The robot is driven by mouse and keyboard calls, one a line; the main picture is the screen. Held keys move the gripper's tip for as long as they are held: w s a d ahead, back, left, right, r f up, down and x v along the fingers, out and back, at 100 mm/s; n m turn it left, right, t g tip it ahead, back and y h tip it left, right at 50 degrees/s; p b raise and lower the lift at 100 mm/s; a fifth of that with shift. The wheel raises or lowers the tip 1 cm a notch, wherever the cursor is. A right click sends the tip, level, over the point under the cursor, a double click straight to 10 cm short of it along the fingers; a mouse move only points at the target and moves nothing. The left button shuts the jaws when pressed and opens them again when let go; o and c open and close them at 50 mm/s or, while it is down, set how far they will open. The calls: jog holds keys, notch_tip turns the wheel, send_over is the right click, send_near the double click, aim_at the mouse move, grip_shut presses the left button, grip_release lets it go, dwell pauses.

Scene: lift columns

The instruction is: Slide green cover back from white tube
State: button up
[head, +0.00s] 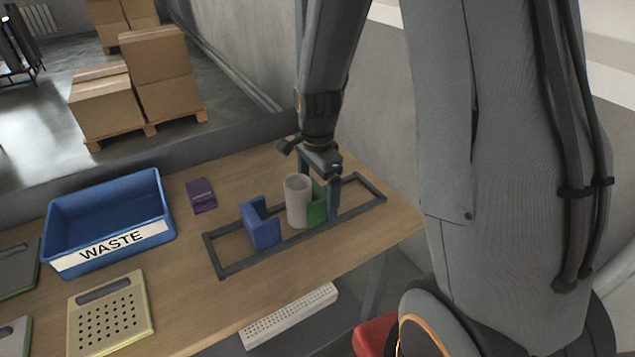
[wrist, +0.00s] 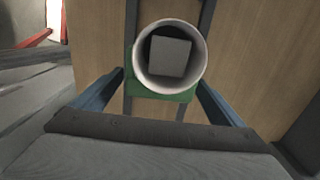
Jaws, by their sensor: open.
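The white tube (head: 298,201) stands upright in the dark rail frame on the table. The wrist view looks down into the white tube (wrist: 171,57), with a grey block (wrist: 169,56) visible inside. The green cover (head: 318,205) is against the tube's right side, partly hidden by my gripper. In the wrist view the green cover (wrist: 162,93) shows below the tube rim. A blue cover (head: 260,226) sits apart on the tube's left. My gripper (head: 319,198) is open, its fingers lowered either side of the green cover; contact cannot be told.
The dark rail frame (head: 222,262) runs around the tube and covers. A blue WASTE bin (head: 108,246) stands at the left, with a purple item (head: 201,195) between. A perforated beige board (head: 108,312) lies in front of the bin. Bare table lies between bin and frame.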

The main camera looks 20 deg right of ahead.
jog(key=shift+f, duration=0.25)
jog(key=c, duration=1.2)
jog(key=shift+w+d+p, duration=0.2)
jog(key=shift+d, duration=0.9)
jog(key=shift+w+d+p, duration=0.15)
jog(key=shift+w+d, duration=0.1)
jog(key=shift+d, duration=0.85)
jog(key=shift+w+d+p, duration=0.2)
jog(key=shift+d, duration=0.9)
jog(key=shift+c, duration=0.2)
jog(key=o, duration=1.2)
jog(key=shift+o, duration=0.2)
notch_tip(320, 180, up, 8)
jog(key=b, duration=0.1)
jog(key=shift+b, duration=0.4)
